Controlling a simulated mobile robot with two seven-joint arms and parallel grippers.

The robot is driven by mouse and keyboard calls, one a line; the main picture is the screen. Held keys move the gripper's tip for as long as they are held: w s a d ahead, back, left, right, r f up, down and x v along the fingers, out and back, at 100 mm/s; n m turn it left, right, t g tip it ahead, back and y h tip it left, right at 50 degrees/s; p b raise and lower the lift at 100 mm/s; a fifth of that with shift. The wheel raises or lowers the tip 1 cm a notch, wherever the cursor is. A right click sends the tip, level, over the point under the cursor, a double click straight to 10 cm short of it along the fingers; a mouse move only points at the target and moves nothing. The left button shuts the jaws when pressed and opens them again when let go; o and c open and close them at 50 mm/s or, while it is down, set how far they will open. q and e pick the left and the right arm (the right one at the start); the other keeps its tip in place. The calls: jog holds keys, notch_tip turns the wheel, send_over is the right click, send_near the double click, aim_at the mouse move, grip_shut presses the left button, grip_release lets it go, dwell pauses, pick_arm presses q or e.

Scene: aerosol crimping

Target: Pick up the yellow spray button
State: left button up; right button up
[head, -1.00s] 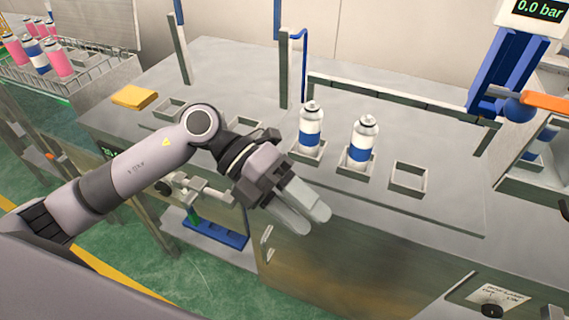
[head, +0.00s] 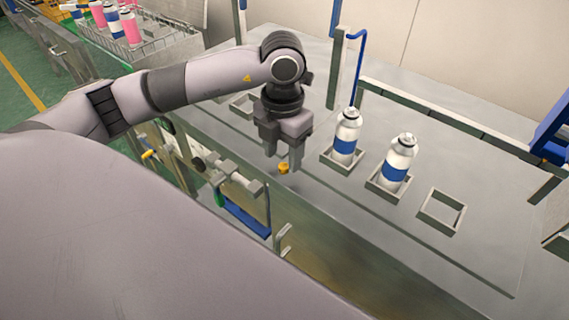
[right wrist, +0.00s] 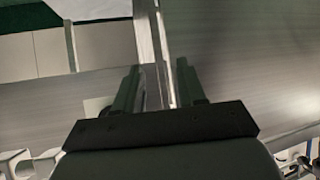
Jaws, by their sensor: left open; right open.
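The small yellow spray button (head: 283,169) is on the grey workbench top near its front edge in the head view. My left gripper (head: 284,157) points down right at the button, with its fingers open. The button shows at the fingertips, partly between them; I cannot tell whether either finger touches it. My right gripper (right wrist: 160,88) shows in the right wrist view, open, with no object between its fingers. The spray button is not seen in that view.
Two white-and-blue cans stand in square holders, the nearer-left can (head: 346,137) and the right can (head: 398,162). An empty square holder (head: 441,210) is to their right. A blue bent tube (head: 359,65) rises behind. A wire rack (head: 150,40) with several cans stands at upper left.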

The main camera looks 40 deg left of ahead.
pick_arm(q)
notch_tip(320, 180, down, 2)
jog(key=shift+f, duration=0.15)
jog(key=c, duration=1)
